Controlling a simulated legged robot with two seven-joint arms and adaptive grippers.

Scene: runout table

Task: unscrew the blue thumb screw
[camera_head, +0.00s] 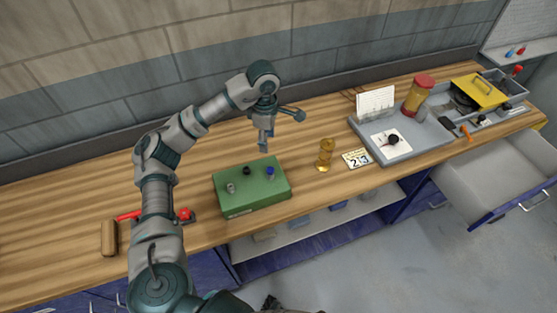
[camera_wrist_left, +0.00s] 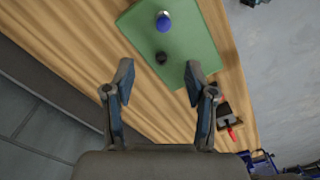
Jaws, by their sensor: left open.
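A green block (camera_head: 251,193) lies on the wooden table and carries several thumb screws on its top. The blue thumb screw (camera_head: 270,171) stands near the block's right end; it also shows in the left wrist view (camera_wrist_left: 163,21). A black screw (camera_head: 247,170) stands beside it, and a grey one (camera_head: 231,188) is at the left. My left gripper (camera_head: 264,148) hangs above and behind the block, pointing down. In the left wrist view its two fingers (camera_wrist_left: 160,82) are apart with nothing between them, and the blue screw lies beyond the fingertips. My right gripper is not seen.
An amber glass-like piece (camera_head: 325,155) stands right of the block, beside a number card (camera_head: 356,158). A grey tray (camera_head: 402,141) with a jar (camera_head: 417,95) is farther right. A red-handled tool (camera_head: 130,215) lies left. An open drawer (camera_head: 494,185) juts out right.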

